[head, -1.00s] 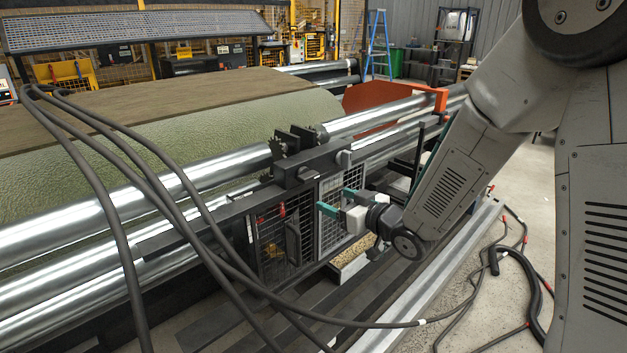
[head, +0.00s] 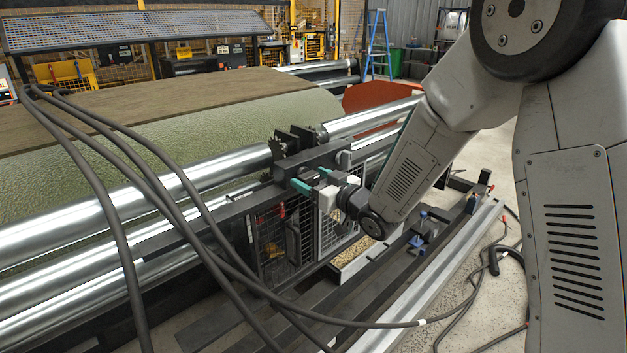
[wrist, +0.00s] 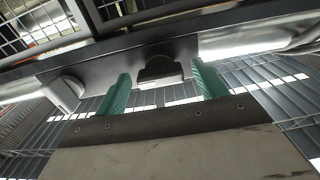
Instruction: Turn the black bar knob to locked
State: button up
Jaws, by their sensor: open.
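The black bar knob (wrist: 160,72) shows in the wrist view on the underside of a dark grey beam, its long side lying roughly across the picture. My gripper (wrist: 161,78) is open, with one green finger on each side of the knob and a visible gap to each. I cannot tell how deep the fingertips reach along it. In the head view my gripper (head: 312,180) is at the front face of the dark beam (head: 210,210), and it hides the black knob there. No locked marking is readable.
Wire mesh doors (head: 275,240) hang below the beam. Black hoses (head: 180,190) cross the left front. Steel rollers (head: 225,172) lie behind.

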jog(key=c, duration=1)
jog(key=shift+n, duration=0.3)
jog(key=n, duration=0.3)
jog(key=shift+n, duration=0.4)
jog(key=n, duration=0.4)
jog(key=shift+n, duration=0.3)
jog(key=n, duration=0.4)
jog(key=shift+n, duration=2.5)
